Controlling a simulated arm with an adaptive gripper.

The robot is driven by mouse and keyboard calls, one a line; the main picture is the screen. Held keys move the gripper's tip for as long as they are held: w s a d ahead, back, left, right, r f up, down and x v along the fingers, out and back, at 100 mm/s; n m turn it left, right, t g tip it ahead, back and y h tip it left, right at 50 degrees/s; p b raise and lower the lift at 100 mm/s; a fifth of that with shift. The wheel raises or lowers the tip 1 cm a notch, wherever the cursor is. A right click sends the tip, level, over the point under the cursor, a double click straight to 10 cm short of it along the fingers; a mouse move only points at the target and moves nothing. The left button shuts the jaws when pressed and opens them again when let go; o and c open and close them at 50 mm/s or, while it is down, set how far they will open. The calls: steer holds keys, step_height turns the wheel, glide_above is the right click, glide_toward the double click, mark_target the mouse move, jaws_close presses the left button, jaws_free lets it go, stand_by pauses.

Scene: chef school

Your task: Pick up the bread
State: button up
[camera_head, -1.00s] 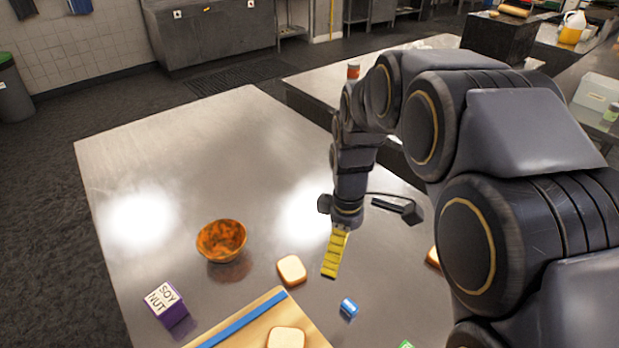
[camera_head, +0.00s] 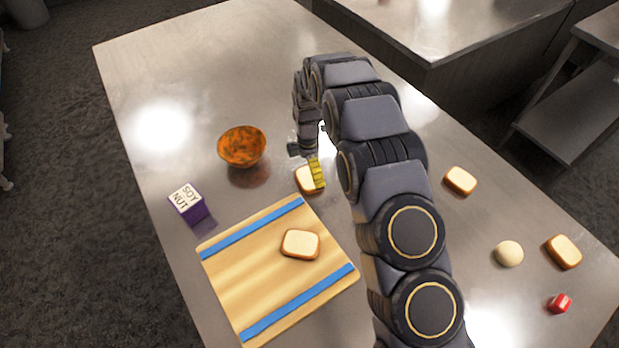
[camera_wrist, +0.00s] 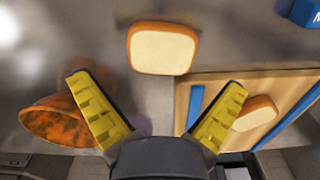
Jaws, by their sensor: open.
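A slice of bread (camera_head: 304,184) lies on the metal table, partly hidden behind my gripper (camera_head: 316,180) in the head view. In the wrist view this bread (camera_wrist: 162,49) is ahead of my gripper (camera_wrist: 165,103), beyond and between the spread yellow fingertips. The fingers are open and empty. A second bread slice (camera_head: 300,244) lies on the cutting board (camera_head: 250,275); it also shows in the wrist view (camera_wrist: 254,113), behind the right finger. More bread slices lie at the right of the table, one (camera_head: 460,180) near the arm and one (camera_head: 563,251) near the edge.
An orange-brown bowl (camera_head: 242,147) stands left of the gripper. A purple soy nut box (camera_head: 187,203) is by the table's left side. A pale round item (camera_head: 508,253) and a small red item (camera_head: 559,303) are at the right. The table's far end is clear.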

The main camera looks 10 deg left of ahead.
mark_target(310, 177)
step_height(310, 177, down, 4)
steer(key=shift+d+f, duration=0.15)
steer(key=shift+f, duration=0.1)
steer(key=c, duration=0.9)
steer(key=shift+r, duration=0.2)
